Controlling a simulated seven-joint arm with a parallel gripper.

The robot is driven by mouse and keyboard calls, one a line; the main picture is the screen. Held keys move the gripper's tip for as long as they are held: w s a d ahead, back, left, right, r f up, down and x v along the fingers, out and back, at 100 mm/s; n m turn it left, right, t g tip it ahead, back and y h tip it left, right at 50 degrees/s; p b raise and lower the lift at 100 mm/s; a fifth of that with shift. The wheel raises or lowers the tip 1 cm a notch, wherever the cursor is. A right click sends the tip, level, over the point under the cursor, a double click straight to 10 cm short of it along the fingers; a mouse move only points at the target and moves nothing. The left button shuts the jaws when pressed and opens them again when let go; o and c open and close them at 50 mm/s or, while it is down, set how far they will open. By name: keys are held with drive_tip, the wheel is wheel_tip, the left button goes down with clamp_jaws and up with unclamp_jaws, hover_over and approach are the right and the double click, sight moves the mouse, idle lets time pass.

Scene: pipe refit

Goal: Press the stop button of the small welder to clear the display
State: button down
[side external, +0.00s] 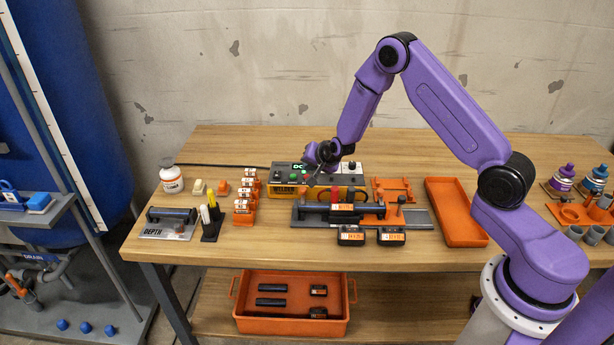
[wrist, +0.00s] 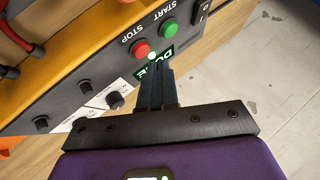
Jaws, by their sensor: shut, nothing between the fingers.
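The small welder (side external: 283,188) is a yellow box with a dark sloped panel, at the back middle of the bench. In the wrist view its red STOP button (wrist: 140,47) sits beside the green START button (wrist: 169,27). The lit green display (wrist: 146,75) is partly hidden by my fingers; the letters that show look like part of "DONE". My gripper (wrist: 153,66) is shut and empty, its tips over the display, just below the STOP button in the picture. I cannot tell whether they touch the panel. In the side view my gripper (side external: 313,181) is at the panel's front.
Black knobs (wrist: 84,86) and a black switch (wrist: 201,15) share the panel. A clamp rig (side external: 345,212) stands before the welder, with red cables nearby. An orange tray (side external: 455,212) is to the right, orange fittings (side external: 245,192) to the left. The bench's front strip is largely clear.

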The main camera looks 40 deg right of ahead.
drive_tip(key=shift+f, duration=0.15)
drive_tip(key=shift+f, duration=0.2)
drive_tip(key=shift+f, duration=0.5)
idle(0.9)
drive_tip(key=shift+r, duration=0.9)
drive_tip(key=shift+r, duration=2.5)
